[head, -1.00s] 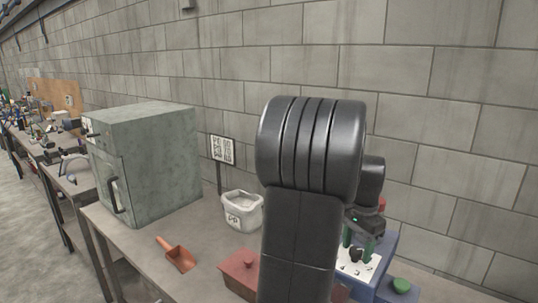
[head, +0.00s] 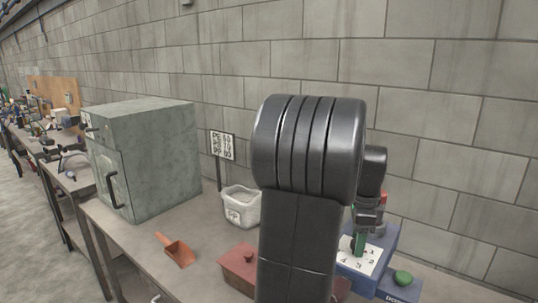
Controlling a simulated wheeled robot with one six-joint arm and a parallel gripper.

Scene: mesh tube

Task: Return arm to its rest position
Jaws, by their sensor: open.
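My arm rises in front of the head camera as a thick black column and covers much of the middle of the view. Beyond it, my gripper (head: 360,246) points down over a blue machine (head: 384,243) with a white numbered dial panel (head: 370,262). Its green finger shows nearly edge-on, so the gap between the fingers is hard to see. The jaws are open and I see nothing held in them. My arm hides part of the machine's left side. Whether the fingertip touches the panel is not clear.
A green button (head: 403,277) sits on a blue box at the machine's front right. A red lidded box (head: 238,268), a white PP tub (head: 241,208), an orange scoop (head: 177,251) and a grey-green oven (head: 150,160) stand on the bench. A block wall closes the back.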

